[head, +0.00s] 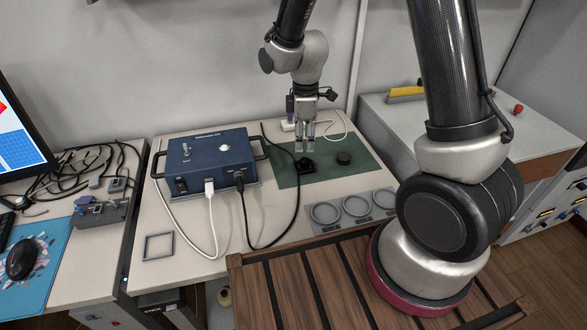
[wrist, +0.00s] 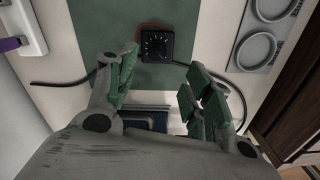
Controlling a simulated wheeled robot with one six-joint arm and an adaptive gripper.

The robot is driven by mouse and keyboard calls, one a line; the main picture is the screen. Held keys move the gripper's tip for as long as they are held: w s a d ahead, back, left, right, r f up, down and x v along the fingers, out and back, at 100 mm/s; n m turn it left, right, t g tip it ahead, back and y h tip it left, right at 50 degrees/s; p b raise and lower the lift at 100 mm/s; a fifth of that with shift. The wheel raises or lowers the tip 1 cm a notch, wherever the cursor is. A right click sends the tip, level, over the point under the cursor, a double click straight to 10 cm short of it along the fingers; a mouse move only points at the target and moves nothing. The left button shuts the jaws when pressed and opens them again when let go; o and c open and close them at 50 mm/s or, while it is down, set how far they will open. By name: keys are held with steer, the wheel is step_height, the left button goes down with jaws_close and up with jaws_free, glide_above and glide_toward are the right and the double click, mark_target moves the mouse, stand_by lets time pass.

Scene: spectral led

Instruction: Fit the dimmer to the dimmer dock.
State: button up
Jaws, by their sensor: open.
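A small black square unit with a round, marked dial, which I take as the dimmer (head: 306,166), lies on the green mat. It also shows in the wrist view (wrist: 154,44), just beyond my fingertips, with a thin red line around its upper left edge. My gripper (head: 306,148) points down above it, apart from it. In the wrist view my gripper (wrist: 155,90) has its green-padded fingers spread, with nothing between them.
A blue power box (head: 212,160) with white and black cables stands left of the mat (head: 290,182). A black cable runs close by the dimmer. A round black piece (head: 344,158) lies to its right. A grey tray with three rings (head: 326,226) lies in front.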

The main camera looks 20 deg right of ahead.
mark_target(305, 159)
steer(key=shift+w+n, duration=0.1)
steer(key=shift+n, duration=0.2)
steer(key=shift+f, duration=0.25)
steer(key=f, duration=0.7)
steer(key=shift+w+d+f, duration=0.1)
steer(key=shift+d+f, duration=0.05)
steer(key=shift+d, duration=0.05)
jaws_close()
